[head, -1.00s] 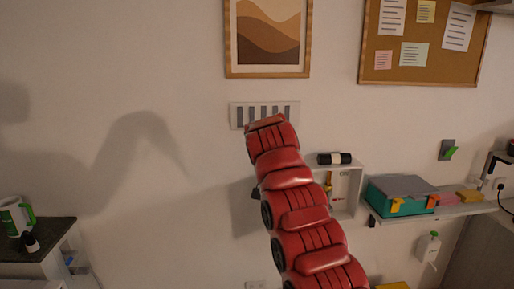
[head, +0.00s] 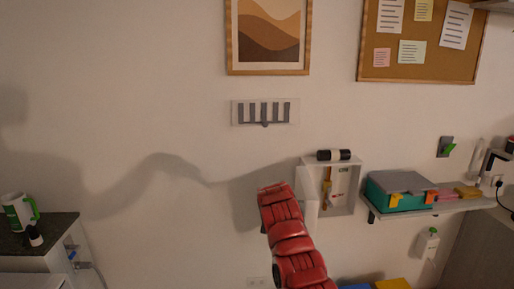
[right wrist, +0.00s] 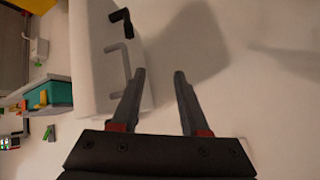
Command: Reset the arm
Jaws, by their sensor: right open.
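My red right arm (head: 285,230) rises from the bottom of the head view and ends in front of the wall, left of an open white wall box (head: 345,190). Its gripper is hidden behind the arm there. In the right wrist view my right gripper (right wrist: 160,74) is open, with two dark fingers apart and nothing between them. My left gripper is not in view.
A slotted wall panel (head: 265,112) hangs below a framed picture (head: 268,35). At right, a shelf (head: 450,208) holds a teal box (head: 400,192). A counter (head: 50,238) stands at left.

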